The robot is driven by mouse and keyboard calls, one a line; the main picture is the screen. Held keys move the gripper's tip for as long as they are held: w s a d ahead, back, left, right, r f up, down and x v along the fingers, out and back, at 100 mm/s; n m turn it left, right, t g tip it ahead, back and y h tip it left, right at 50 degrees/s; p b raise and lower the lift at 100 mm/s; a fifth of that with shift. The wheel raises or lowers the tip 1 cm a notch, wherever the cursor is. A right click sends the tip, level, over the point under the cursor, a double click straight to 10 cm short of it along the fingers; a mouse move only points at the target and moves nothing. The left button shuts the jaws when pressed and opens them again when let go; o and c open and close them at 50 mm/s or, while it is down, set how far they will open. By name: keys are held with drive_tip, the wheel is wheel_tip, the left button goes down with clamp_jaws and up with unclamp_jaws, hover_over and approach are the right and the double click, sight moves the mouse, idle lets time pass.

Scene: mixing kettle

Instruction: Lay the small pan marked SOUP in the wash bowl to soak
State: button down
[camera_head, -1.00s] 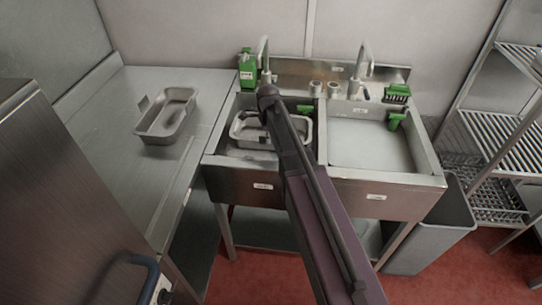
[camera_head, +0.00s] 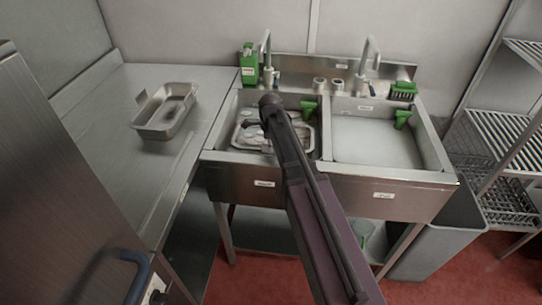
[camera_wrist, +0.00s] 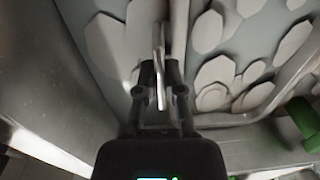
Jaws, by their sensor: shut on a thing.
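My gripper (camera_wrist: 161,85) is shut on a thin upright metal edge or tab (camera_wrist: 160,62) in the wrist view, and pale foam patches lie beyond it.
Another metal pan (camera_head: 166,112) stands on the left counter (camera_head: 103,130). The right bowl (camera_head: 375,142) holds clear-looking water. A green bottle (camera_head: 249,65), taps and a green brush (camera_head: 402,91) stand at the back. A grey bin (camera_head: 440,235) and a wire rack (camera_head: 500,150) are at the right.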

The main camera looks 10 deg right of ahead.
idle(0.3)
drive_tip(key=shift+f+b, duration=1.85)
drive_tip(key=shift+f, duration=0.15)
drive_tip(key=c, duration=0.8)
unclamp_jaws()
drive_tip(key=shift+o, duration=0.2)
drive_tip(key=shift+r, duration=0.25)
wheel_tip(320, 180, up, 12)
drive_tip(key=p, duration=1.2)
drive_tip(key=shift+s, duration=0.2)
drive_tip(key=shift+f, duration=0.1)
drive_tip(key=shift+s, duration=0.15)
